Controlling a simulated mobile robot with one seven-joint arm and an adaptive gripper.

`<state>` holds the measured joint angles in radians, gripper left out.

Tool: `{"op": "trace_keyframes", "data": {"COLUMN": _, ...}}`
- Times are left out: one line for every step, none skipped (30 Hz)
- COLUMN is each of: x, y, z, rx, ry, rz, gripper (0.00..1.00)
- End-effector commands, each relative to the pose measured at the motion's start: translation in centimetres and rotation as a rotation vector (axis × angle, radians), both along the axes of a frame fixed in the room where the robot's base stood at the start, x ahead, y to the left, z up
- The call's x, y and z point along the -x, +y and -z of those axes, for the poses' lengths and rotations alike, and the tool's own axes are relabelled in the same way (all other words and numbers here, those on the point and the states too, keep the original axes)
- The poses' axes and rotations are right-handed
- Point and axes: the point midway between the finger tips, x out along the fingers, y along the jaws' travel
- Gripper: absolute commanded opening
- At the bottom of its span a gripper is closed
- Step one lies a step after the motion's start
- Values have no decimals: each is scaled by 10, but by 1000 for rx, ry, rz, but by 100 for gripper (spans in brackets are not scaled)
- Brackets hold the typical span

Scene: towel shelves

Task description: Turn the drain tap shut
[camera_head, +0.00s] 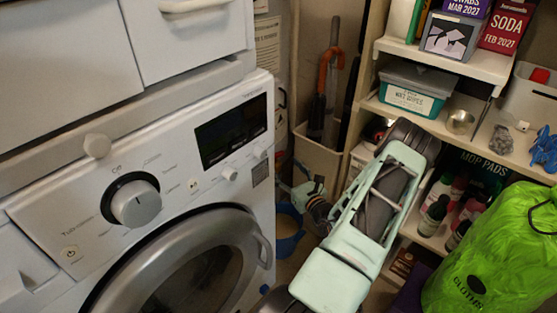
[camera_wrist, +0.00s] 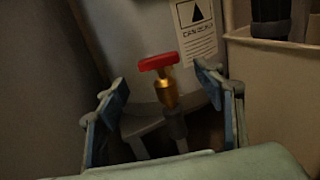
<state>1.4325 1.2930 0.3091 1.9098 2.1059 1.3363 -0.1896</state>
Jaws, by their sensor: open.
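The drain tap shows in the wrist view, with a red T-shaped handle (camera_wrist: 158,62) on a brass body (camera_wrist: 167,93). The handle bar lies roughly crosswise in the picture, its right end slightly higher. A grey pipe runs down below the brass. My gripper (camera_wrist: 166,92) is open, with one blue-grey finger to each side of the tap. The fingers look apart from the tap, and the handle appears beyond their tips; the exact distance is unclear. In the head view, my arm reaches down beside the washing machine, and I cannot make out the tap there.
A white washing machine (camera_head: 222,182) stands left. A beige bin (camera_head: 318,152) with long-handled things is close to my gripper; it also shows in the wrist view (camera_wrist: 262,85). A blue bucket (camera_head: 289,238) is below. Loaded shelves (camera_head: 455,60) and a green bag (camera_head: 485,260) crowd the right.

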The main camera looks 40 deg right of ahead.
Motion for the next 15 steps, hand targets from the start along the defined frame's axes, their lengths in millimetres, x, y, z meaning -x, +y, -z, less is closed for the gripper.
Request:
{"op": "trace_keyframes", "data": {"x": 11, "y": 2, "z": 0, "rx": -1, "ry": 2, "rz": 1, "gripper": 62}}
{"op": "trace_keyframes", "data": {"x": 16, "y": 4, "z": 1, "rx": -2, "ry": 2, "rz": 2, "gripper": 62}}
{"op": "trace_keyframes", "data": {"x": 23, "y": 6, "z": 0, "rx": 0, "ry": 1, "rz": 1, "gripper": 62}}
{"op": "trace_keyframes", "data": {"x": 27, "y": 8, "z": 0, "rx": -1, "ry": 1, "rz": 1, "gripper": 62}}
{"op": "trace_keyframes", "data": {"x": 31, "y": 9, "z": 0, "rx": -1, "ry": 1, "rz": 0, "gripper": 62}}
{"op": "trace_keyframes", "data": {"x": 35, "y": 10, "z": 0, "rx": 0, "ry": 1, "rz": 1, "gripper": 62}}
{"op": "trace_keyframes", "data": {"x": 38, "y": 10, "z": 0, "rx": 0, "ry": 0, "rz": 1, "gripper": 62}}
{"op": "trace_keyframes", "data": {"x": 40, "y": 11, "z": 0, "rx": 0, "ry": 0, "rz": 1, "gripper": 62}}
{"op": "trace_keyframes", "data": {"x": 43, "y": 12, "z": 0, "rx": 0, "ry": 0, "rz": 0, "gripper": 62}}
{"op": "trace_keyframes", "data": {"x": 44, "y": 13, "z": 0, "rx": 0, "ry": 0, "rz": -1, "gripper": 62}}
{"op": "trace_keyframes", "data": {"x": 45, "y": 13, "z": 0, "rx": 0, "ry": 0, "rz": -1, "gripper": 62}}
{"op": "trace_keyframes", "data": {"x": 46, "y": 14, "z": 0, "rx": 0, "ry": 0, "rz": -1, "gripper": 62}}
{"op": "trace_keyframes", "data": {"x": 46, "y": 14, "z": 0, "rx": 0, "ry": 0, "rz": -1, "gripper": 62}}
{"op": "trace_keyframes", "data": {"x": 46, "y": 14, "z": 0, "rx": 0, "ry": 0, "rz": -1, "gripper": 62}}
{"op": "trace_keyframes", "data": {"x": 46, "y": 14, "z": 0, "rx": 0, "ry": 0, "rz": -1, "gripper": 62}}
